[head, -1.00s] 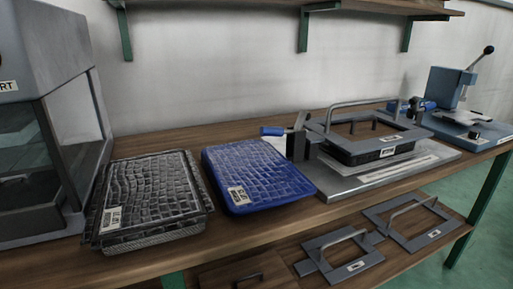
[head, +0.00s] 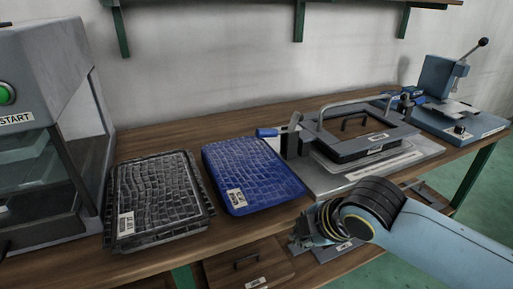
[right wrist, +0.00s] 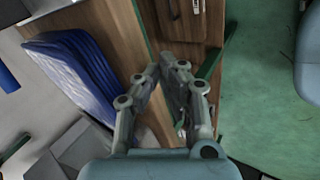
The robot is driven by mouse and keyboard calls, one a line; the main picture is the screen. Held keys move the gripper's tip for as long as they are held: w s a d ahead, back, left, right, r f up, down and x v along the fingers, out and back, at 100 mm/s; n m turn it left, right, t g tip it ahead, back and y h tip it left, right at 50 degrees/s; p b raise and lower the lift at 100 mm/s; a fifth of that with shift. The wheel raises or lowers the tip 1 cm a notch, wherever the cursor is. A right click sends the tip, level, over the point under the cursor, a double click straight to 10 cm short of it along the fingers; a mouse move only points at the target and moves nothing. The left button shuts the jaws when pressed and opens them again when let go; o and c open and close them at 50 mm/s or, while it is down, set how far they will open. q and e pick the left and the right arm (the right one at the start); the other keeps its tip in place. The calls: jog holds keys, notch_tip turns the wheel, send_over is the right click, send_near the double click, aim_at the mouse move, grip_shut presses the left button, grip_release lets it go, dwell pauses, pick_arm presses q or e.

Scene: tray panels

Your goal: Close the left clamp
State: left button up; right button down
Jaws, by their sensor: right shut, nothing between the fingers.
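The left clamp (head: 291,145) is a grey toggle clamp on the left end of the fixture plate (head: 322,184). Its blue handle (head: 267,132) points left, away from the frame, beside a raised grey arm. A blue handle end also shows at the left edge of the right wrist view (right wrist: 8,76). The grey frame (head: 375,138) with its hoop handle lies over a dark tray on the plate. My right gripper (head: 300,238) is in front of the bench edge, below and apart from the clamp. In the right wrist view its fingertips (right wrist: 166,66) are together and empty. My left gripper is out of view.
A blue textured tray (head: 250,178) lies left of the fixture, with a grey tray (head: 155,200) further left. A second clamp (head: 405,103) stands behind the frame's right end. A press (head: 445,85) is at the far right.

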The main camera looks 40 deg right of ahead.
aim_at(256, 160)
jog(key=w+r+n+t, duration=0.1)
jog(key=w+r+n, duration=0.1)
jog(key=r+n, duration=0.1)
jog(key=w+r+n+t, duration=0.1)
jog(key=w+r+n, duration=0.1)
jog(key=r+n, duration=0.1)
jog(key=w+r+n+t, duration=0.1)
jog(key=w+r+n, duration=0.1)
jog(key=r+n, duration=0.1)
jog(key=shift+d+r+y+p, duration=0.2)
jog(key=shift+d+y+p, duration=0.1)
jog(key=shift+d+p, duration=0.1)
jog(key=w+d+n, duration=0.1)
jog(key=n, duration=0.1)
jog(key=w+r+n+t, duration=0.1)
jog(key=w+n, duration=0.1)
jog(key=n, duration=0.1)
jog(key=w+d+r+n+t, duration=0.1)
jog(key=w+n, duration=0.1)
jog(key=shift+d+r, duration=0.25)
jog(key=shift+d, duration=0.05)
jog(key=shift+w+d+r+n+t, duration=0.25)
jog(key=shift+w+n, duration=0.2)
jog(key=shift+n, duration=0.45)
jog(key=shift+w, duration=0.1)
jog(key=x, duration=0.5)
jog(key=b+x, duration=0.1)
jog(key=x, duration=0.4)
jog(key=shift+a, duration=0.2)
jog(key=shift+r, duration=0.15)
